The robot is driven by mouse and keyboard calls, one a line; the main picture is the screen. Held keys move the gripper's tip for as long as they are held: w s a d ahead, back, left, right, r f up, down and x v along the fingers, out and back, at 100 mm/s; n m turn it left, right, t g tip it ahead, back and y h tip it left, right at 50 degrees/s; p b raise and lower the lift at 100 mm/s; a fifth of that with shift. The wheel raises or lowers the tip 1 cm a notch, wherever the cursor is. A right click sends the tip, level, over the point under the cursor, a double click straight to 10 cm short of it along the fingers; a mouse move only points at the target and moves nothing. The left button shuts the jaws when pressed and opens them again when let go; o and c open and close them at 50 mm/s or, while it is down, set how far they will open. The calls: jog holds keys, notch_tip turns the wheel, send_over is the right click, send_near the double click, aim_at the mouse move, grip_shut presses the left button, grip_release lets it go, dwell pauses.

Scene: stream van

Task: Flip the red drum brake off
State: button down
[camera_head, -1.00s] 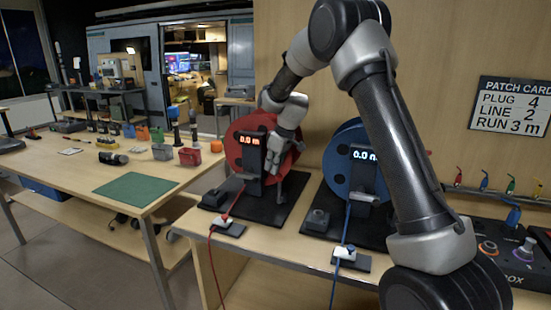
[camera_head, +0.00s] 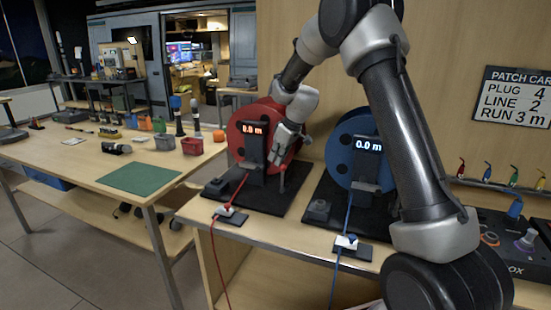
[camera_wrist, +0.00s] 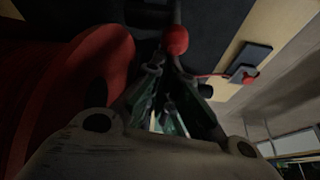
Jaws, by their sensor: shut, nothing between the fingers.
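The red drum (camera_head: 243,140) stands on a black base on the wooden bench, behind a dark post with a display reading 0.0 m (camera_head: 253,129). My gripper (camera_head: 275,160) is shut and empty at the drum's right front, pointing down. In the wrist view the gripper (camera_wrist: 168,78) has its fingertips close to a red ball knob (camera_wrist: 176,40) on a dark lever; I cannot tell whether they touch. The red drum (camera_wrist: 75,75) fills the left of that view. In the head view my gripper partly hides the drum, and the knob is hard to make out.
A blue drum (camera_head: 345,146) with its own 0.0 m display stands close on the right, partly behind my arm. A red cable (camera_head: 235,195) runs to a small socket block (camera_head: 231,215) at the bench edge. A table with a green mat (camera_head: 139,178) is at the left.

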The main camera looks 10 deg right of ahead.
jog(key=s+d+f+t+y, duration=0.1)
jog(key=s+d+f, duration=0.2)
jog(key=s+d, duration=0.3)
jog(key=shift+s+d+y, duration=0.3)
jog(key=shift+s+d, duration=0.05)
jog(key=shift+d, duration=1.05)
jog(key=shift+f, duration=0.1)
notch_tip(320, 180, up, 11)
jog(key=shift+w+f, duration=0.15)
jog(key=shift+f, duration=0.05)
dwell(0.4)
